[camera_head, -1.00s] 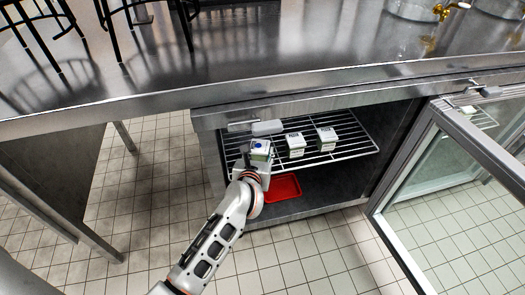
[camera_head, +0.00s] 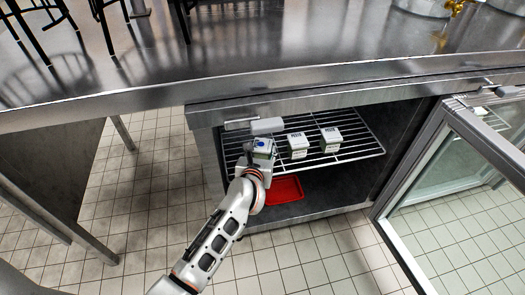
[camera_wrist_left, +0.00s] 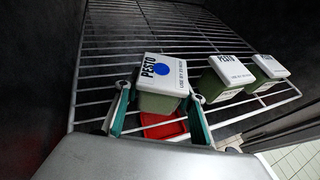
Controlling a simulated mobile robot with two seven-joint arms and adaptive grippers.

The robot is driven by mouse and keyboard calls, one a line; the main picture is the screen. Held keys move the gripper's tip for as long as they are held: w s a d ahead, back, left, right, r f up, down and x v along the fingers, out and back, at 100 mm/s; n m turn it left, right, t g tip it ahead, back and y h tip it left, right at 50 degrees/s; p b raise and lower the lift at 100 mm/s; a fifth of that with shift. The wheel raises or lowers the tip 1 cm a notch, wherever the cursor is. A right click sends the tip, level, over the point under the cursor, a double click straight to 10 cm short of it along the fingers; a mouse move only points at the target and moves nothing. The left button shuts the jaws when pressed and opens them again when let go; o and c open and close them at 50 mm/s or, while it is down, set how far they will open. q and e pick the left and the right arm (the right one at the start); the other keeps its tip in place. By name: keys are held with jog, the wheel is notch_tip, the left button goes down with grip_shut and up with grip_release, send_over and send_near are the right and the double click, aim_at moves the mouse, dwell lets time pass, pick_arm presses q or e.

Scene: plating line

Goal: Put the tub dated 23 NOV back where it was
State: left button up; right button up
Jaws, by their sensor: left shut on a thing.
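My left gripper (camera_head: 259,160) is shut on a tub (camera_head: 263,146) with a white lid, a blue dot and a greenish body. In the left wrist view the fingers (camera_wrist_left: 160,103) stand on either side of this tub (camera_wrist_left: 163,76), whose lid reads PESTO. Its date is too small to read. The tub is at the front left of the wire shelf (camera_head: 355,148); I cannot tell whether it touches the wires. A middle tub (camera_head: 298,144) and a right tub (camera_head: 331,138), both PESTO without a dot, stand on the shelf to its right. My right gripper is out of view.
A red tray (camera_head: 286,188) lies on the cabinet floor below the shelf. The glass door (camera_head: 455,185) stands open at the right. The steel counter (camera_head: 300,50) overhangs the opening. The shelf behind the tubs is bare in the left wrist view (camera_wrist_left: 110,45).

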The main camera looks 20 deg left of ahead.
pick_arm(q)
jog(key=o, duration=1.1)
jog(key=shift+f, duration=0.2)
jog(key=shift+o, duration=1.3)
jog(key=shift+r, duration=0.1)
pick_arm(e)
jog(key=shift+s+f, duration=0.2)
pick_arm(q)
jog(key=shift+s+r, duration=0.1)
jog(key=shift+r, duration=0.25)
jog(key=p+v, duration=0.3)
jog(key=v, duration=0.8)
jog(key=shift+s, duration=0.4)
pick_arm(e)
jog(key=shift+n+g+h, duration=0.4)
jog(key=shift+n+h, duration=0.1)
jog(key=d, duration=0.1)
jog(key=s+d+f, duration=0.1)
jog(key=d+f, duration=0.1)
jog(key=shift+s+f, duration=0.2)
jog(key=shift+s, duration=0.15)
pick_arm(q)
jog(key=shift+r, duration=0.1)
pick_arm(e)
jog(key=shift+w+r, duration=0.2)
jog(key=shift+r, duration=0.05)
